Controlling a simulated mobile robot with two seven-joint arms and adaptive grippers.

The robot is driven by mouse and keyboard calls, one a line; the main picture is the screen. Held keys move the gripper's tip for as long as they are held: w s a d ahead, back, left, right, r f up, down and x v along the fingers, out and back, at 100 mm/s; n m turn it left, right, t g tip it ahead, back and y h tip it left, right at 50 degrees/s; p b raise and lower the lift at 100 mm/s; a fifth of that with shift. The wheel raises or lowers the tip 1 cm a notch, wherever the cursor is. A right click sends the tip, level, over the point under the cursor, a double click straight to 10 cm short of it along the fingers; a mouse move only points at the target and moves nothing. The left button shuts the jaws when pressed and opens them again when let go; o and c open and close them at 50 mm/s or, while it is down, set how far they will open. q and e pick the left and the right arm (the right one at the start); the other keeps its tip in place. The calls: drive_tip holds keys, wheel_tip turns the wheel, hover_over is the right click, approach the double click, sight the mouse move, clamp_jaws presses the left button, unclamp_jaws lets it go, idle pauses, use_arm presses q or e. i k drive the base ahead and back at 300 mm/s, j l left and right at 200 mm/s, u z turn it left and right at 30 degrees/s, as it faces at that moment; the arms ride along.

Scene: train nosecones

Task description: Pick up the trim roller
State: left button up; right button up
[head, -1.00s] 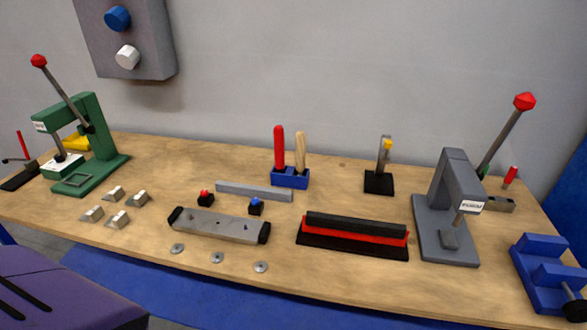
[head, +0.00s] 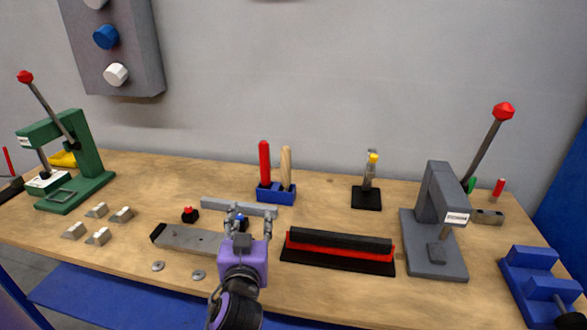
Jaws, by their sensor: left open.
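No label marks the trim roller, so I cannot tell for sure which tool it is. A blue holder (head: 262,194) at the back middle of the bench has an upright red handle (head: 265,163) and an upright wooden handle (head: 286,167); their lower ends are hidden in it. To its right, a grey tool with a yellow part (head: 372,164) stands upright in a black base (head: 366,198). My left gripper (head: 248,216) is purple, open and empty. It appears in front of the long grey bar and short of the blue holder. My right gripper is not in view.
A grey bar (head: 218,203) lies behind a metal plate with black ends (head: 189,238), partly covered by my gripper. A black-and-red bar fixture (head: 340,247) is to the right. Green (head: 84,170) and grey (head: 437,215) lever presses flank the bench. The wood around the black base is clear.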

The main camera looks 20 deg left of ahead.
sight(285, 152)
drive_tip(key=i, duration=0.75)
drive_tip(key=i+j, duration=0.25)
drive_tip(key=j+z, duration=0.05)
